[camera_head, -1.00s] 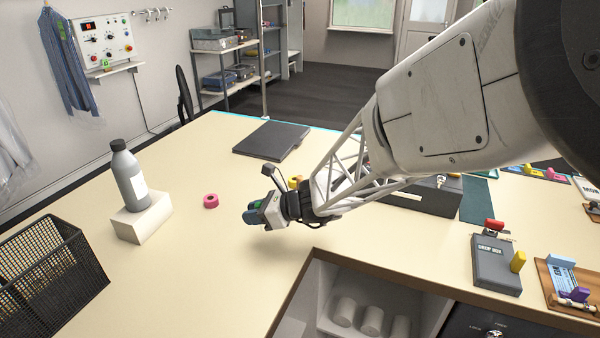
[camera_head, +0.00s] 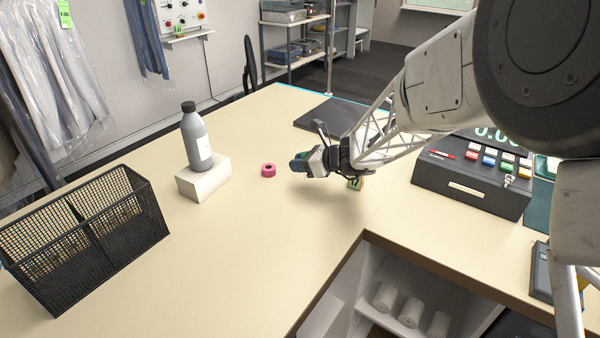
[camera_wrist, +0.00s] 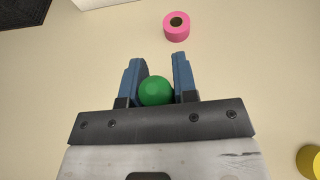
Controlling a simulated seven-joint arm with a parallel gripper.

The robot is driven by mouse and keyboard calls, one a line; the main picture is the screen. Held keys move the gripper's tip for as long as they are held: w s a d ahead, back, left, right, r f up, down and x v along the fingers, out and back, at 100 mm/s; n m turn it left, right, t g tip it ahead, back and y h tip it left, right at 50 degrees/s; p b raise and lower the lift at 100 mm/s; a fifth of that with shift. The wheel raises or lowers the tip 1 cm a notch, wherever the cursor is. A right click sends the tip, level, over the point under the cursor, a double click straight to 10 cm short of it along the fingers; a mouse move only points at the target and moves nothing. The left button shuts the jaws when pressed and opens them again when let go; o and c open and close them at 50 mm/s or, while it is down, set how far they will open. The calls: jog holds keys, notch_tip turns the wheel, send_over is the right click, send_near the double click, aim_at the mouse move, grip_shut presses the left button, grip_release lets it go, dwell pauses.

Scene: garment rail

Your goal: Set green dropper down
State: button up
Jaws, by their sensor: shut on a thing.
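My gripper (camera_head: 300,164) is over the pale counter, right of the pink tape roll, in the head view. In the wrist view my gripper (camera_wrist: 159,75) has its blue fingers on either side of the green dropper (camera_wrist: 156,91), seen end-on as a round green shape. It is shut on the dropper. In the head view only a little green shows at the fingers. I cannot tell how far the dropper's lower end is from the counter.
The pink tape roll (camera_head: 268,170) lies just beyond the fingers. A grey bottle (camera_head: 196,138) stands on a white block (camera_head: 204,179) further left. A black mesh basket (camera_head: 90,240) is at the left front. A cash register (camera_head: 470,180) stands right. The counter's front middle (camera_head: 240,250) is clear.

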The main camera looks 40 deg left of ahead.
dwell(0.3)
jog(key=shift+f, duration=1.8)
jog(key=shift+f, duration=0.15)
jog(key=o, duration=0.9)
jog(key=shift+r, duration=0.2)
jog(key=v, duration=1.2)
